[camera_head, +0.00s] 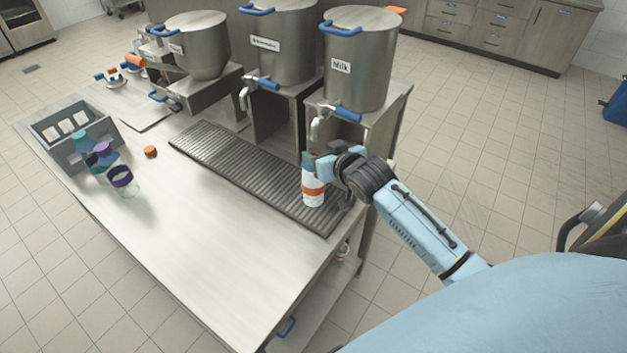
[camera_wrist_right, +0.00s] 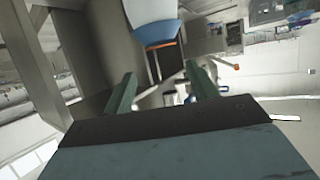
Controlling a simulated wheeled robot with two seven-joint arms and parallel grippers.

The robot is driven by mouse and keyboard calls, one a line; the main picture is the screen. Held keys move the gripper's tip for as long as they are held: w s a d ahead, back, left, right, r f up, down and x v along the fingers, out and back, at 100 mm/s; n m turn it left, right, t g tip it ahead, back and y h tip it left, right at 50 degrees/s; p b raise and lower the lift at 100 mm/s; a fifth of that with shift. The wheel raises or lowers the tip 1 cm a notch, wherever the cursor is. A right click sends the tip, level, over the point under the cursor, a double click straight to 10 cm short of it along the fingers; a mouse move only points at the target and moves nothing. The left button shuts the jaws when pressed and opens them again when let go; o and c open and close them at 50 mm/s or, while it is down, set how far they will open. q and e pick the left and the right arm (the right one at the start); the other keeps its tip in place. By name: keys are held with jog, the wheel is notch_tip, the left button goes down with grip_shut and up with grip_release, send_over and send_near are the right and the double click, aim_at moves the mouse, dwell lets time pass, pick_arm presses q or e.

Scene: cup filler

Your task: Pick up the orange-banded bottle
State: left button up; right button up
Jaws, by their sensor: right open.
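The orange-banded bottle (camera_head: 313,188) stands upright on the ribbed drip tray (camera_head: 240,167), below the tap of the Milk tank. It is pale with a wide orange band. My right gripper (camera_head: 310,160) is at the bottle's upper end in the head view, reaching in from the right. In the right wrist view the two green fingers of this gripper (camera_wrist_right: 160,88) are spread apart with nothing seen clasped between them. A pale and blue round shape with an orange edge (camera_wrist_right: 153,22) sits beyond the fingertips; I cannot tell for sure that it is the bottle. My left gripper is out of view.
The Milk tank (camera_head: 358,62) and two other steel tanks with blue-handled taps line the back. A grey crate (camera_head: 75,135), teal and purple-lidded bottles (camera_head: 103,155) and an orange cap (camera_head: 150,152) are at the left. The table's front middle (camera_head: 210,245) is clear.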

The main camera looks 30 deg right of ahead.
aim_at(314, 153)
jog(key=shift+a+f+x, duration=0.15)
jog(key=shift+f+x, duration=0.05)
jog(key=shift+x, duration=1.3)
jog(key=shift+a+f+x, duration=0.15)
jog(key=shift+f+x, duration=0.05)
jog(key=shift+x, duration=1.35)
jog(key=shift+s, duration=0.2)
grip_shut()
jog(key=shift+r, duration=0.1)
